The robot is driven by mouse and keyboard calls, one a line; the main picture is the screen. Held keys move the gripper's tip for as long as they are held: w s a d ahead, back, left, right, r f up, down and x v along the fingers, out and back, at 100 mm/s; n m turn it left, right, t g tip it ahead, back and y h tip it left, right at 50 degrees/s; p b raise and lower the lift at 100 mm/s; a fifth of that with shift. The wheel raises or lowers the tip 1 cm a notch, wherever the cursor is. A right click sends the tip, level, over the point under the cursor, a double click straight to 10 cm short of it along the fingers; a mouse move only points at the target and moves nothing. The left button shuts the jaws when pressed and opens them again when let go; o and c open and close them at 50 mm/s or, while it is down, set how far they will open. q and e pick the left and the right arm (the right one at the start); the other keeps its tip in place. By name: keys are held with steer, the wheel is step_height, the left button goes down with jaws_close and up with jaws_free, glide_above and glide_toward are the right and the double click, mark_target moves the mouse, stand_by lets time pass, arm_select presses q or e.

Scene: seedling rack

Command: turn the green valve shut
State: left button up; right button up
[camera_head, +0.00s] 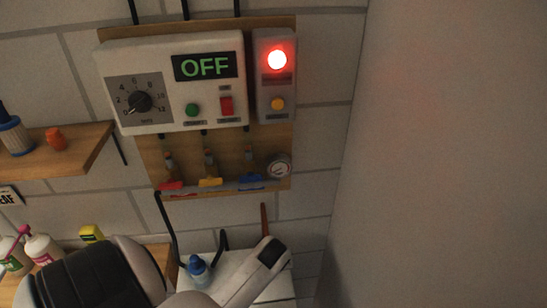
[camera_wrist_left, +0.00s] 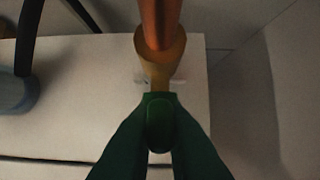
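In the left wrist view, the green valve's handle (camera_wrist_left: 160,125) is a rounded green piece below a brass fitting (camera_wrist_left: 160,62), with a copper pipe (camera_wrist_left: 159,22) rising from it. The two dark green fingers of my left gripper (camera_wrist_left: 160,103) come up from the bottom and close against the handle from both sides. In the head view my left arm reaches in from the lower left; its gripper and the green valve are hidden behind the arm's end. The copper pipe (camera_head: 264,219) shows just above it. My right gripper is out of view.
A wall panel carries a control box (camera_head: 150,60) reading OFF, a lit red lamp (camera_head: 277,59), red (camera_head: 171,186), yellow (camera_head: 210,182) and blue (camera_head: 251,177) levers and a gauge (camera_head: 279,167). A blue-topped item (camera_head: 197,268) stands beside my arm. A plain wall (camera_head: 440,150) fills the right.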

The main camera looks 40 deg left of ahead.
arm_select(q)
steer(key=shift+w+a, duration=0.1)
jaws_close()
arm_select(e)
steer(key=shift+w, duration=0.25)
